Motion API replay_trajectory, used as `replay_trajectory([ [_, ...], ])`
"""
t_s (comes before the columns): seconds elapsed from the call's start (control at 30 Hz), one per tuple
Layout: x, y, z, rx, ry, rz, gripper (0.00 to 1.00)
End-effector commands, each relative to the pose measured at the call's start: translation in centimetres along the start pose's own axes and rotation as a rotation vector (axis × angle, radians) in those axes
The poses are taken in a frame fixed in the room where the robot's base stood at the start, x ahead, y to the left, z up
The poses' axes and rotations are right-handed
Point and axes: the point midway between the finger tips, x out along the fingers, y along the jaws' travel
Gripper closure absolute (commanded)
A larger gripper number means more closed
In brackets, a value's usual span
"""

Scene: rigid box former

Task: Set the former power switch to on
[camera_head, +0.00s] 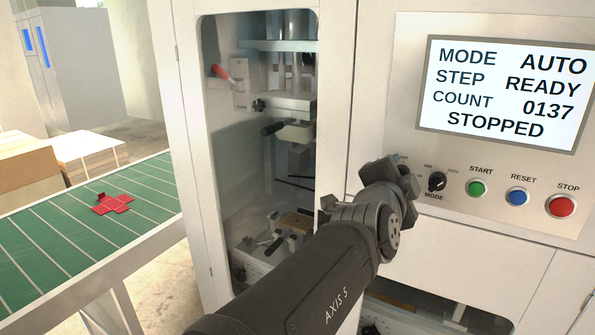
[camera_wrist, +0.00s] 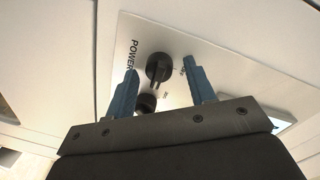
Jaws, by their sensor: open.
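The power switch (camera_wrist: 160,67) is a black rotary knob on the pale panel, beside the sideways label POWER in the wrist view. Its grip ridge runs down the picture; I cannot read which position it marks. My gripper (camera_wrist: 160,68) is open, with one blue finger on each side of the knob; I cannot tell whether they touch it. In the head view my gripper (camera_head: 382,172) is in front of the panel's left part and hides the power switch. The display (camera_head: 505,95) reads MODE AUTO, STEP READY, COUNT 0137, STOPPED.
The MODE knob (camera_head: 437,182) is close to the right of my gripper. Start (camera_head: 476,188), reset (camera_head: 517,197) and stop (camera_head: 561,206) buttons follow rightward. A green conveyor (camera_head: 150,185) with a red cross-shaped blank (camera_head: 113,204) is at left, beside the machine's window.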

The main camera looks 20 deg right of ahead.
Motion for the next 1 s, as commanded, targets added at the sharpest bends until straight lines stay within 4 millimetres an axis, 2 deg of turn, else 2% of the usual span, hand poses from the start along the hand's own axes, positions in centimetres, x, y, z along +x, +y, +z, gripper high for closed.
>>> replay_trajectory([
  [0.27,0.00,0.00,0.03,-0.025,0.001,0.001,0.50],
  [1.0,0.00,-0.09,0.11,-0.320,0.018,0.012,0.50],
])
